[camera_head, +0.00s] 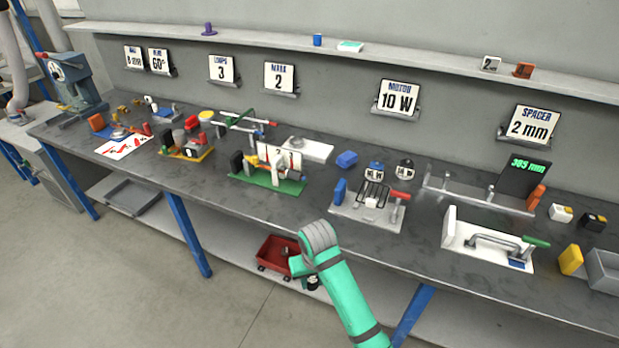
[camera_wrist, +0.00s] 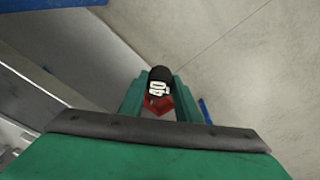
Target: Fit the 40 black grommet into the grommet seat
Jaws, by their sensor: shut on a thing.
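The black 40 grommet (camera_wrist: 160,75) is between the fingertips of my gripper (camera_wrist: 160,92), and its white label faces the wrist camera. In the head view my gripper (camera_head: 306,275) is low in front of the workbench, partly hidden by my forearm, with the dark grommet (camera_head: 313,283) at its end. The gripper is shut on the grommet, beside the red bin and below the bench top. I cannot tell which fixture on the bench holds the grommet seat.
The red bin (camera_head: 273,259) stands low under the bench. The grey workbench (camera_head: 235,205) carries several fixtures, among them a green-based one (camera_head: 262,180) and a white one with a green-handled clamp (camera_head: 470,240). Blue legs (camera_head: 188,235) stand at its front. Open floor lies at left.

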